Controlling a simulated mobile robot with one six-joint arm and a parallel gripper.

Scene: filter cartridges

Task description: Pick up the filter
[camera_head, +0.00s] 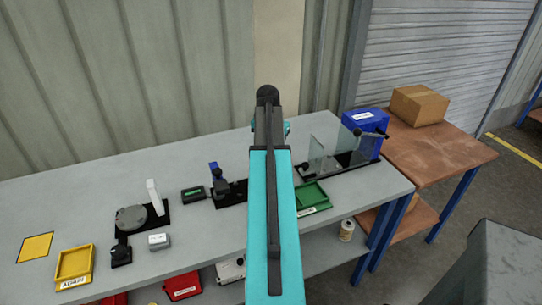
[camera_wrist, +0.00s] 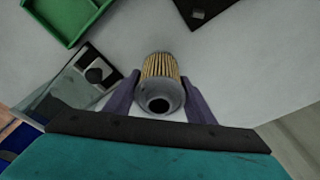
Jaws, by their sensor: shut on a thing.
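The filter (camera_wrist: 161,84) shows in the wrist view as a short cylinder with tan pleats and a grey end cap with a dark round hole. My gripper (camera_wrist: 160,92) has its two purple fingers on either side of it and is shut on it. Grey bench surface shows around the filter; I cannot tell whether it touches the bench. In the head view my teal arm reaches over the bench and hides the gripper and the filter.
A green tray (camera_head: 312,197) lies right of my arm on the grey bench (camera_head: 210,245). A clear-panelled fixture (camera_head: 335,155) and blue box (camera_head: 366,130) stand behind it. A yellow tray (camera_head: 75,265), a round-disc fixture (camera_head: 133,218) and small devices stand left. A cardboard box (camera_head: 419,105) sits on the brown table.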

